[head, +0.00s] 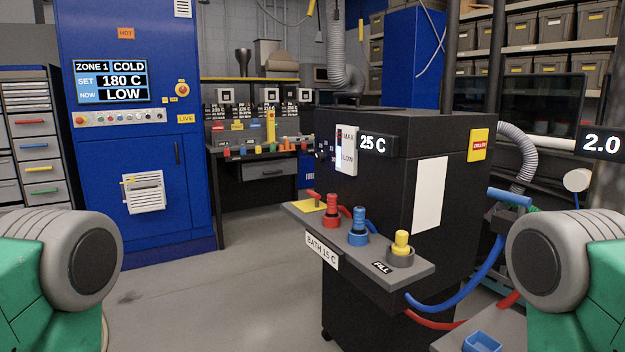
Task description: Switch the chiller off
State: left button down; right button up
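The chiller (365,185) is a black box standing right of the middle. Its display (379,143) reads 25 C. A white level gauge (346,150) marked MAX and LOW is beside the display. A grey ledge (405,272) on its front carries a yellow plate with a red lever-like part (311,202) at the left end. Red (331,212), blue (358,230) and yellow-topped (401,245) fittings stand along the ledge. Whether the chiller is on beyond its lit display, I cannot tell. Only upper parts of my two arms show at the sides; neither gripper is in view.
A blue cabinet (130,200) with a ZONE 1 COLD screen (110,81) stands at left. A bench (264,170) is behind. Blue (462,295) and red (432,322) hoses run right of the chiller. Floor (230,290) is clear in front and left.

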aim_at(311, 193)
jog(key=i+j+z, duration=0.5)
jog(key=i, duration=0.3)
jog(key=i+j+z, duration=0.5)
jog(key=i+j, duration=0.25)
jog(key=j, duration=0.15)
